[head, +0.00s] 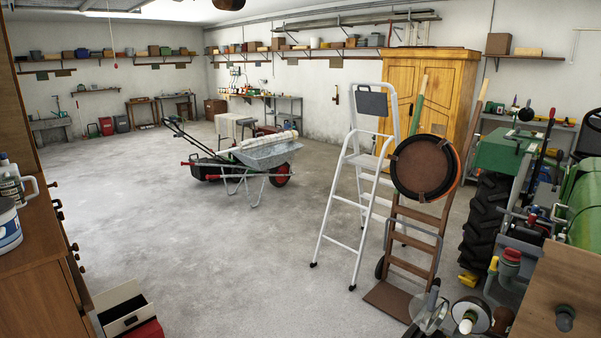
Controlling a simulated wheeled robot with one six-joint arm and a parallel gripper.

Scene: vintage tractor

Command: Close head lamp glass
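The head lamp (472,316) is at the bottom right, on the front of the green tractor, with a pale round centre inside a dark rim. A round, clear glass (429,313) stands to its left, swung out beside the lamp body and not lying over it. A dark upright part rises behind the glass; I cannot tell what it is. The lower edge of the lamp and glass is near the picture's bottom. My gripper is not in this view.
A brown hand truck (402,262) and a white stepladder (343,190) stand just behind the lamp. The tractor's green body (503,152) and large tyre (486,221) are at right. A wooden cabinet (30,215) is at left. The middle floor is open, with a wheelbarrow (266,155) farther back.

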